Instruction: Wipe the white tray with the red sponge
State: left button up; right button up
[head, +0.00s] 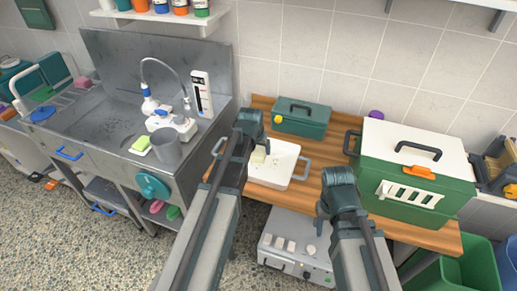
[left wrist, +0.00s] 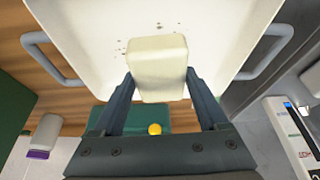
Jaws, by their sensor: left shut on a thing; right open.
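The white tray (head: 283,172) lies on the wooden bench and has grey side handles. It fills much of the left wrist view (left wrist: 80,25), with several dark specks on its surface. My left gripper (left wrist: 158,80) is shut on a pale cream sponge-like block (left wrist: 157,55), one finger on each side. The block also shows in the head view (head: 258,156), over the left part of the tray; I cannot tell whether it touches the tray. I see no red sponge. My right gripper (head: 322,215) is open and empty, in front of the bench and right of the tray.
A green toolbox (head: 301,118) stands behind the tray. A large green carrier with a white lid (head: 415,145) stands to its right. A white appliance (head: 296,245) is below the bench.

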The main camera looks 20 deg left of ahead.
pick_arm(q)
notch_tip(320, 180, up, 3)
jog(key=p, duration=0.3)
jog(key=shift+r, duration=0.1)
dwell(0.4)
